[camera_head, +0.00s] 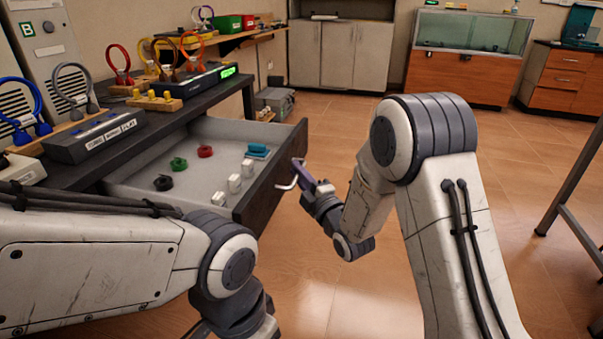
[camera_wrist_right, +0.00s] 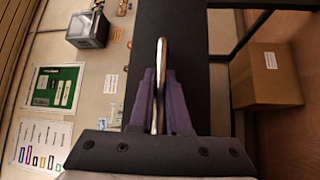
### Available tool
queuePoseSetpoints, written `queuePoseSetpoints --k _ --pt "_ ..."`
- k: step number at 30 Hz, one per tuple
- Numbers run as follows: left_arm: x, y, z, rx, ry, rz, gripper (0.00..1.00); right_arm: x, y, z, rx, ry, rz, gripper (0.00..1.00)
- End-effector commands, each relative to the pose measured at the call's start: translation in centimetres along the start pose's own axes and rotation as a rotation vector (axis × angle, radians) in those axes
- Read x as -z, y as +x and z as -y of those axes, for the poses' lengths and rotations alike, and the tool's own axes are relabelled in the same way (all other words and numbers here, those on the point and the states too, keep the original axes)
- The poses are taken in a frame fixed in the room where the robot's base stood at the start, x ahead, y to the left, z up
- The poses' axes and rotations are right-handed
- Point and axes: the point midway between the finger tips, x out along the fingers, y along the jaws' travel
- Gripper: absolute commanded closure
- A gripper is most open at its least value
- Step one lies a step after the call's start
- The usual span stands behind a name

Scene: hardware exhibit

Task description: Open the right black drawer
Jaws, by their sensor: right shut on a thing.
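The black drawer (camera_head: 262,182) under the dark bench is pulled well out, its pale grey inside showing. It holds black, green and red coiled items, several small white blocks and a blue piece. A pale metal handle (camera_head: 288,185) stands out from the drawer's dark front. My right gripper (camera_head: 302,173) is at this handle. In the right wrist view, its purple fingers are shut on the handle (camera_wrist_right: 161,75) in front of the dark drawer face (camera_wrist_right: 185,35). My left arm reaches across the lower left; its wrist shows at the bottom edge, but its fingers cannot be made out.
The dark bench (camera_head: 180,113) carries meters and stands with coloured cable loops. A grey case (camera_head: 275,102) sits on the floor behind the drawer. Cabinets (camera_head: 340,52) line the back wall. A metal table leg (camera_head: 572,180) stands at the right. Tiled floor is clear between.

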Motion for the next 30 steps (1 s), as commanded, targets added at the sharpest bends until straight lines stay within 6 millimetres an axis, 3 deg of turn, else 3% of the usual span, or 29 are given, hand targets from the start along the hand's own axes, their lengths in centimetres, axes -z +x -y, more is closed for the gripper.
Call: queuePoseSetpoints --k 7,8,9,10,22,30 --pt "0.0 0.0 0.0 0.0 0.0 0.0 1.0 -0.3 0.0 0.0 0.0 0.0 0.007 1.0" --pt "0.0 0.0 0.0 0.0 0.0 0.0 1.0 -0.3 0.0 0.0 0.0 0.0 0.008 0.78" --pt "0.0 0.0 0.0 0.0 0.0 0.0 1.0 -0.3 0.1 0.0 0.0 0.0 0.008 0.62" --pt "0.0 0.0 0.0 0.0 0.0 0.0 1.0 -0.3 0.0 0.0 0.0 0.0 0.007 0.56" --pt "0.0 -0.1 0.0 0.0 0.0 0.0 1.0 -0.2 -0.6 0.0 0.001 0.0 0.005 0.56" --pt "0.0 -0.6 0.0 0.0 0.0 0.0 1.0 -0.2 -5.5 0.0 0.004 0.002 0.008 0.56"
